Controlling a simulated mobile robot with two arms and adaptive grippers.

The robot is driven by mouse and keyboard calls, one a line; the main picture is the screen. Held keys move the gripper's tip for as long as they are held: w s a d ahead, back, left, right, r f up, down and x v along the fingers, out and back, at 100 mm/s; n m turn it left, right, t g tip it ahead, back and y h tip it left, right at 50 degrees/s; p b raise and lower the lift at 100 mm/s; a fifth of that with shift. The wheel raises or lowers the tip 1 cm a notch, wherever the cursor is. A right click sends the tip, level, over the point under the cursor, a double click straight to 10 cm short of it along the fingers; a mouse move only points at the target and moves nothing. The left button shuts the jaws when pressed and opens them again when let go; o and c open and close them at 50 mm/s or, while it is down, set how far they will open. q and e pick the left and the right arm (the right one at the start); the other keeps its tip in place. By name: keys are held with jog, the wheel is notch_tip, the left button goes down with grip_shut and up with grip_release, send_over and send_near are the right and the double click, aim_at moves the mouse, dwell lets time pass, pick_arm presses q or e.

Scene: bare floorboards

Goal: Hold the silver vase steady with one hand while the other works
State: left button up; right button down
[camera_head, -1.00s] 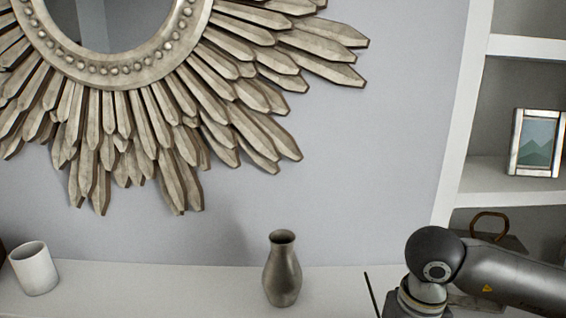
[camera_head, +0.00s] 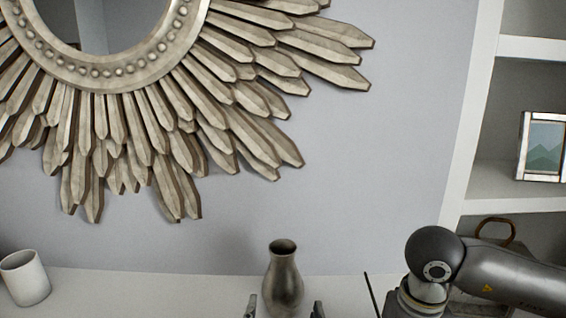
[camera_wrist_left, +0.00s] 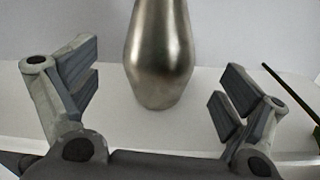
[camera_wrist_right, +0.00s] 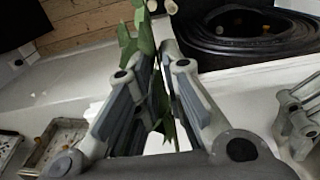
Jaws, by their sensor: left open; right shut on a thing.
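The silver vase (camera_head: 284,283) stands upright on the white surface at the bottom middle of the head view. My left gripper (camera_head: 284,309) is open, with a fingertip showing on each side of the vase. In the left wrist view the vase (camera_wrist_left: 160,55) is upright beyond and between the spread fingers, with visible gaps on both sides. My right gripper (camera_wrist_right: 156,58) is shut on a green leafy stem (camera_wrist_right: 160,95) in the right wrist view; its jaws are out of the head view. A thin dark stem (camera_head: 372,294) stands right of the vase.
A white cup (camera_head: 25,279) stands at the far left. A large sunburst mirror (camera_head: 150,120) hangs on the wall above. White shelves at the right hold a framed picture (camera_head: 543,147). The right wrist view shows a tray (camera_wrist_right: 35,150) and a dark round object (camera_wrist_right: 250,32).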

pick_arm(q)
jog(key=w, duration=0.4)
jog(key=shift+w+a+f, duration=0.1)
jog(key=shift+w+f, duration=0.1)
jog(key=shift+w, duration=0.2)
jog(key=shift+w+r, duration=0.15)
jog(key=shift+w, duration=0.65)
jog(key=shift+s, duration=0.1)
jog(key=c, duration=1.4)
